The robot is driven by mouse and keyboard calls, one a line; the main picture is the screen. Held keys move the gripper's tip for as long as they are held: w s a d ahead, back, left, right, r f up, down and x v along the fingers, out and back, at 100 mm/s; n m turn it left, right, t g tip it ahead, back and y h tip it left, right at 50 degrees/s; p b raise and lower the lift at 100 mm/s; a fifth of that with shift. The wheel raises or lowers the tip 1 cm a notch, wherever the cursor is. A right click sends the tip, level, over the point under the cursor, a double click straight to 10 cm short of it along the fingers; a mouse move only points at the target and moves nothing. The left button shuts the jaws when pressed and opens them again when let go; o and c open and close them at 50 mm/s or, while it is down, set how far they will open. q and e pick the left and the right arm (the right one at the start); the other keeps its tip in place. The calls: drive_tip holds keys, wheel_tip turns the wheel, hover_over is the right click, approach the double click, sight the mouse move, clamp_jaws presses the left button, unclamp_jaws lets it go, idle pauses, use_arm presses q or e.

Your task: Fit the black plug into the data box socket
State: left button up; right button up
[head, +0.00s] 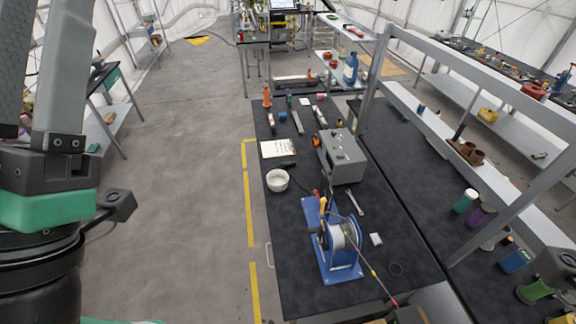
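A grey box (342,157), which looks like the data box, stands on the black-topped table. Its front has small dark details, but I cannot make out the socket. A blue stand with a white cable reel (341,238) stands nearer to me on the same table. A thin dark line runs from near the box toward the reel. I cannot pick out the black plug with certainty. One of my arms fills the left edge, away from the table; neither gripper's fingertips show.
A white bowl (277,180), a paper sheet (278,149), a wrench (355,202) and a small white block (376,239) lie around the box and reel. Several tools lie at the table's far end. A grey shelf frame (376,75) rises along the right side. The floor at left is open.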

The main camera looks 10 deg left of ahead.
use_arm(q)
drive_tip(key=shift+o, duration=0.2)
drive_tip(key=o, duration=0.3)
